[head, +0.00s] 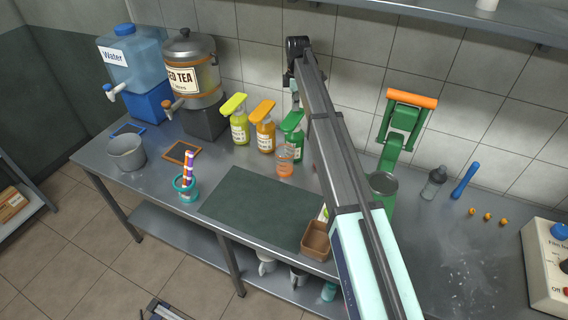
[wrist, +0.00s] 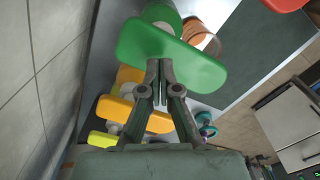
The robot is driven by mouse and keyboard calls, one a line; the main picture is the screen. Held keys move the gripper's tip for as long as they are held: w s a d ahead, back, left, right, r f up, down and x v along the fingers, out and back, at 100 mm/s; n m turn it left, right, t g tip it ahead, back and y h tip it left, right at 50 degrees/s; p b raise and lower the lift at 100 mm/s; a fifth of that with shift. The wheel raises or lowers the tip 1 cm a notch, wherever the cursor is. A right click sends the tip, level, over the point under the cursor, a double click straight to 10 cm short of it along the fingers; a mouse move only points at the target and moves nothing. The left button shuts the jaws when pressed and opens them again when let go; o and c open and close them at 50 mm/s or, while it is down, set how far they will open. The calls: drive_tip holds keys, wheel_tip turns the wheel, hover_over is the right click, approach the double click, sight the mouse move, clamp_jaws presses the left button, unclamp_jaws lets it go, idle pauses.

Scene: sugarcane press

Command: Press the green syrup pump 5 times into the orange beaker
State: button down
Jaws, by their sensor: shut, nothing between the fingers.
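The green syrup pump (head: 293,121) stands at the right end of a row of three pump bottles, its upper part beside my arm. Its broad green head fills the upper middle of the wrist view (wrist: 170,52). The orange beaker (head: 285,168) stands in front of the green bottle, below its spout side. It also shows beyond the pump head in the wrist view (wrist: 204,40). My gripper (wrist: 160,66) is shut and empty, its fingertips at the near edge of the green head. I cannot tell whether they touch it. In the head view my arm largely hides the gripper.
The orange pump (head: 263,112) and yellow pump (head: 234,104) stand close on the left. A dark mat (head: 245,205) lies in front, with a brown box (head: 316,242) at its right. A green press (head: 400,125) stands right of my arm. The tiled wall is close behind.

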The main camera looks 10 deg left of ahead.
sight(295, 114)
drive_tip(key=shift+f, duration=0.15)
drive_tip(key=shift+f+b, duration=0.75)
drive_tip(key=shift+f, duration=1.6)
drive_tip(key=shift+r, duration=0.2)
drive_tip(key=shift+r+p, duration=1.15)
drive_tip(key=shift+r, duration=1.2)
drive_tip(key=shift+f, duration=0.2)
drive_tip(key=shift+f+b, duration=0.8)
drive_tip(key=shift+f, duration=1.5)
drive_tip(key=shift+r, duration=0.15)
drive_tip(key=shift+r+p, duration=1.1)
drive_tip(key=shift+r, duration=1.2)
